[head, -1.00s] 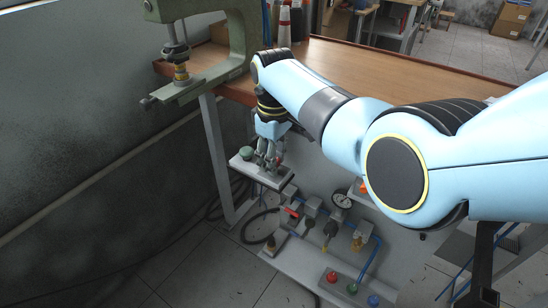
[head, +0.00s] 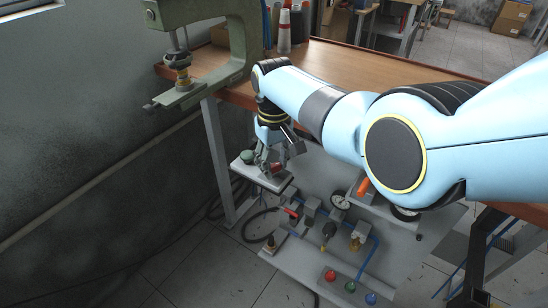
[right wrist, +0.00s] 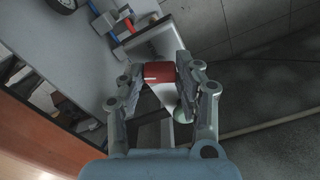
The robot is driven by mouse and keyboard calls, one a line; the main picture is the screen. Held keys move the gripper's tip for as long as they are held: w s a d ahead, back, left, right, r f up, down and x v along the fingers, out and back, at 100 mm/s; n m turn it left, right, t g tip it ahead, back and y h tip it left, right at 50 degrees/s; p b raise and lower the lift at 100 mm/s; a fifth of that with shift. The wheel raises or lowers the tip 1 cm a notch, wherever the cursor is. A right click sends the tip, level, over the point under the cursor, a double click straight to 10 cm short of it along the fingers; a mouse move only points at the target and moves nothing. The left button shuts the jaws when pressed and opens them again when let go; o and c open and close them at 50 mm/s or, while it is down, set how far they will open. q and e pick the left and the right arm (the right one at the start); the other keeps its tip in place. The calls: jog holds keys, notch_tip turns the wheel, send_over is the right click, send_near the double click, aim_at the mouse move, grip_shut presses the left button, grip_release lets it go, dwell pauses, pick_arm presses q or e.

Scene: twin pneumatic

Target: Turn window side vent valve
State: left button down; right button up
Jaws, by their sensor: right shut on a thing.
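The window side vent valve shows as a red handle (head: 277,169) on a small grey shelf (head: 262,180) at the left end of the pneumatic panel. My right gripper (head: 272,165) is at this handle, its fingers on either side of it. In the right wrist view the red handle (right wrist: 159,71) sits between the two fingertips (right wrist: 160,80), and the gripper is shut on it. The fingers partly hide the valve body. A green round part (head: 247,156) stands on the same shelf, left of the gripper. My left gripper is not in view.
An orange handle (head: 363,187) stands on a second shelf at the right, partly behind my right arm. Gauges, blue tubes and coloured buttons (head: 350,287) are below. The wooden bench (head: 370,70) and green press (head: 240,50) are above and behind.

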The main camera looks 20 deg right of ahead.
jog(key=m, duration=0.3)
jog(key=shift+r+p, duration=0.1)
jog(key=shift+p, duration=0.3)
jog(key=m, duration=0.3)
jog(key=shift+m+p, duration=0.3)
jog(key=shift+p, duration=0.05)
jog(key=m, duration=0.6)
jog(key=shift+p, duration=0.3)
jog(key=shift+m, duration=0.3)
jog(key=o, duration=1.1)
jog(key=shift+o, duration=0.2)
